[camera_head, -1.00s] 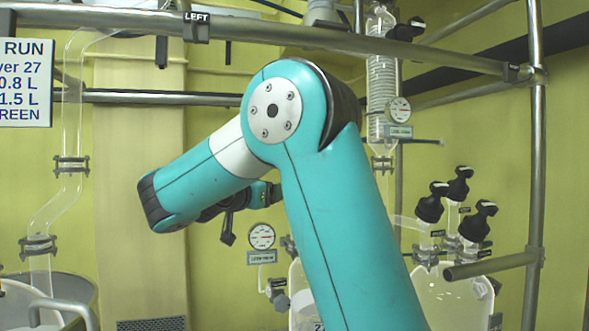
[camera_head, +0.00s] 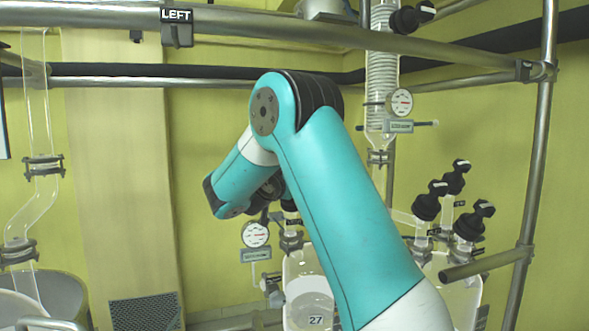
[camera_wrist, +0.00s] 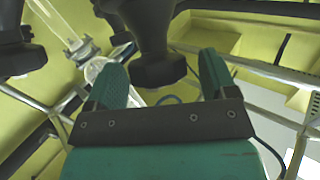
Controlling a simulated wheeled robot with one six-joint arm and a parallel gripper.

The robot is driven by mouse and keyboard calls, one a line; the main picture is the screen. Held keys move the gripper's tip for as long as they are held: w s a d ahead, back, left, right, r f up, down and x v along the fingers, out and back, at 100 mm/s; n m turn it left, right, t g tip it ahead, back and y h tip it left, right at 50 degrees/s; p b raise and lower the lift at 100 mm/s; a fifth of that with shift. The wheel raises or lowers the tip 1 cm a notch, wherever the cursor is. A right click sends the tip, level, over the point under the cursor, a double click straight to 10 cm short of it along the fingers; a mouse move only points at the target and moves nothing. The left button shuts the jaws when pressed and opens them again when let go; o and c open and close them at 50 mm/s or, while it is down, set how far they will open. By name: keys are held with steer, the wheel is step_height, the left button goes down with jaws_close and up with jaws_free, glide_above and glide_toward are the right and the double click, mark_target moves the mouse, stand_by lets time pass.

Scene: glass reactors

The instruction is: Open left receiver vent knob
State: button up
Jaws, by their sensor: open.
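A glass receiver (camera_head: 300,268) with a "27" label stands behind my arm in the head view, and the arm covers much of its top. A black knob (camera_head: 290,206) shows only in part beside the arm. In the wrist view, my gripper (camera_wrist: 162,78) is open, with one finger on each side. A large black knob (camera_wrist: 158,66) appears between and beyond the fingers, with no clear contact. Which vent it belongs to cannot be told from this view alone. The gripper's fingertips are hidden in the head view.
A second glass vessel with several black knobs (camera_head: 427,205) stands to the right. A gauge (camera_head: 256,235) is left of the receiver. A metal rail marked "LEFT" (camera_head: 300,28) crosses above. More dark knobs (camera_wrist: 20,58) crowd the wrist view's upper left.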

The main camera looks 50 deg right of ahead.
steer(key=shift+w+d, duration=0.1)
steer(key=shift+d, duration=0.2)
steer(key=c, duration=0.9)
steer(key=shift+t, duration=0.3)
